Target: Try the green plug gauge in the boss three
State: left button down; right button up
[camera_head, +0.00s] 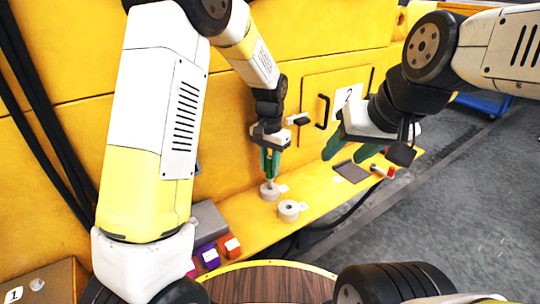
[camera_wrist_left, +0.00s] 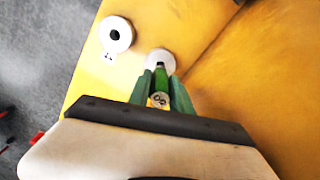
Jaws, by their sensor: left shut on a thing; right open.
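My left gripper (camera_head: 270,170) is shut on the green plug gauge, pointing down at a pale round boss (camera_head: 269,194) on the yellow ledge. In the left wrist view the green gauge (camera_wrist_left: 160,80) stands between the fingers of my left gripper (camera_wrist_left: 162,82), its near end bearing a marked tag. The boss (camera_wrist_left: 160,56) lies right at its far end. I cannot tell whether the tip is inside the bore. A second boss (camera_head: 288,211) with an open dark hole stands nearer; its tag is too small to read. My right gripper (camera_head: 350,152) is open and empty, above the ledge's right part.
Purple (camera_head: 207,256) and orange (camera_head: 229,246) blocks with white labels sit at the ledge's left end, beside a grey plate (camera_head: 208,222). A dark mat (camera_head: 352,172) and a red-ended piece (camera_head: 387,171) lie at the right. A yellow wall rises behind the ledge.

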aim_at(270, 176)
pick_arm(q)
jog(key=shift+f, duration=1.95)
dwell(2.2)
dwell(0.7)
jog(key=c, duration=1.1)
grip_release()
notch_tip(270, 176, up, 20)
jog(key=shift+f, duration=0.1)
